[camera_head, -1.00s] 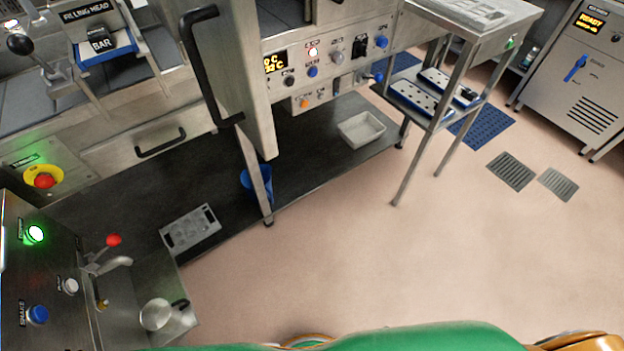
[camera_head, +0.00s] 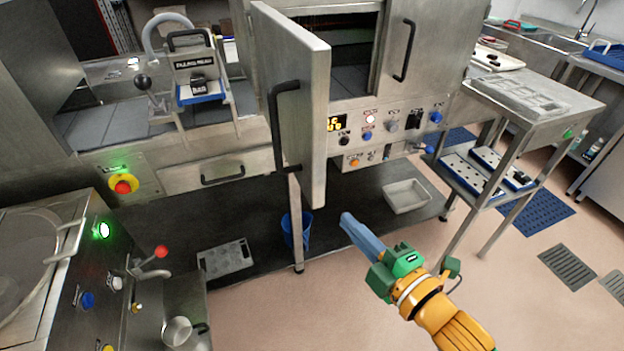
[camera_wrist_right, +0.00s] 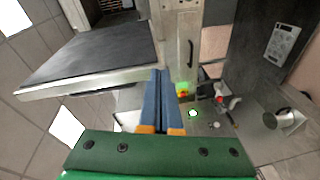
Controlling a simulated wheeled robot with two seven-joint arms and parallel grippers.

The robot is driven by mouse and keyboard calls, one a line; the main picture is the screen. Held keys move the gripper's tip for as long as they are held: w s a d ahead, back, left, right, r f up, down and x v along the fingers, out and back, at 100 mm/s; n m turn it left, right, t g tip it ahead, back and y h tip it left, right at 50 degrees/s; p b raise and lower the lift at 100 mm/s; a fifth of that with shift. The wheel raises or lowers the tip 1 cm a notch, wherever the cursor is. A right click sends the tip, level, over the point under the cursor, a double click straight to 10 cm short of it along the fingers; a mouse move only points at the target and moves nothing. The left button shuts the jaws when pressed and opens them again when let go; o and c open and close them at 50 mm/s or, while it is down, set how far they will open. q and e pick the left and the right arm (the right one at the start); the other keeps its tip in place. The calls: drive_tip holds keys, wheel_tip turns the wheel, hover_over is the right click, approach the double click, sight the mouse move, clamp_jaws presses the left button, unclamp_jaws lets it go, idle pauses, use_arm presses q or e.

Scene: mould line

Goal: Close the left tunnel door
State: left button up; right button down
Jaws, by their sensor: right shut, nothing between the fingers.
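The left tunnel door (camera_head: 314,125) is a steel panel with a black vertical handle (camera_head: 281,125). It stands swung open toward me in the head view, beside the dark tunnel opening (camera_head: 350,50). The right tunnel door (camera_head: 424,50), with its own black handle (camera_head: 405,50), is at the right of the opening. My right gripper (camera_head: 347,219) is shut and empty, below and right of the open door, apart from it. In the right wrist view its blue fingers (camera_wrist_right: 161,100) are together. My left gripper is not in view.
A control panel (camera_head: 385,125) with knobs and a display sits below the opening. A steel table (camera_head: 535,100) stands at the right. A blue bucket (camera_head: 296,230) and a white tray (camera_head: 406,196) are underneath the machine. The floor in front is clear.

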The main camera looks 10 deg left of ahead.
sight(312, 187)
drive_tip(key=s+a+r+n+g+y, duration=0.1)
drive_tip(key=s+a+r+n+y, duration=0.2)
drive_tip(key=s+r+n, duration=0.25)
drive_tip(key=shift+m+g, duration=0.3)
drive_tip(key=shift+m, duration=0.05)
drive_tip(key=shift+w+a+r+b, duration=0.15)
drive_tip(key=shift+w+a+b, duration=0.65)
drive_tip(key=shift+w, duration=0.4)
drive_tip(key=shift+w+a+r+b, duration=0.15)
drive_tip(key=shift+w+a+b, duration=0.6)
drive_tip(key=shift+w, duration=0.45)
drive_tip(key=shift+w+a+r+b, duration=0.15)
drive_tip(key=shift+w+a+b, duration=0.5)
drive_tip(key=shift+w+b, duration=0.45)
drive_tip(key=shift+w+a, duration=0.1)
